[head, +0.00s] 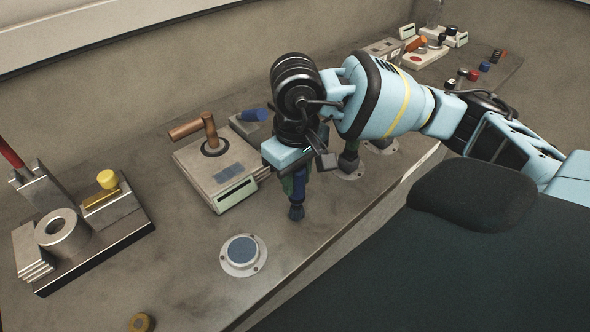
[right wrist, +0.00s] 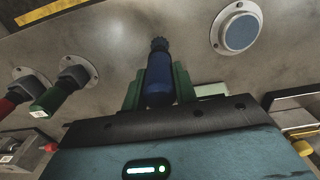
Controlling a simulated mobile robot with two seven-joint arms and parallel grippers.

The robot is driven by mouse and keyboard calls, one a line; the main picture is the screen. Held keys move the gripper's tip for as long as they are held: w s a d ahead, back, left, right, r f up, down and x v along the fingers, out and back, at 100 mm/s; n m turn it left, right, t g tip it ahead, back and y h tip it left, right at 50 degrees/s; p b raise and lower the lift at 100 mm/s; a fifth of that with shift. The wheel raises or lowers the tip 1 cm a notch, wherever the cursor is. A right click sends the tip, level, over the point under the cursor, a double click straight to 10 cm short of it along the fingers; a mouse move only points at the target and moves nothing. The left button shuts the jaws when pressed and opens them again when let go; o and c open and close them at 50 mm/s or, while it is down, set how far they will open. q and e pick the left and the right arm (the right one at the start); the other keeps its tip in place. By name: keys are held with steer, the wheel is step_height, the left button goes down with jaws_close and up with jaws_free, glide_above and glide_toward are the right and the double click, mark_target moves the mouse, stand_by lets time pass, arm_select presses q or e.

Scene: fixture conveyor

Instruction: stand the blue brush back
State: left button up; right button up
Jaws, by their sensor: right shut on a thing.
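My right gripper (head: 297,178) is shut on the blue brush (head: 297,197), with its dark end pointing down and the brush roughly upright. In the right wrist view the blue brush (right wrist: 159,80) sits between the green fingers of my right gripper (right wrist: 159,92). A round holder with a blue face (head: 241,252) is on the bench, to the left and nearer in the head view. The blue-faced holder (right wrist: 238,30) also shows in the right wrist view, apart from the brush, and it is empty. My left gripper is not in view.
A green-handled brush (right wrist: 48,98) and a red-handled one (right wrist: 10,108) stand at two other round holders. A box with a wooden-handled lever (head: 210,140) is left of my gripper. A metal fixture (head: 65,235) stands at far left. Bench around the blue-faced holder is clear.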

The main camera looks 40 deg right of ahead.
steer(key=shift+f, duration=0.15)
stand_by(0.6)
steer(key=o, duration=0.6)
steer(key=shift+o, duration=0.2)
steer(key=o, duration=0.6)
steer(key=shift+r, duration=3.9)
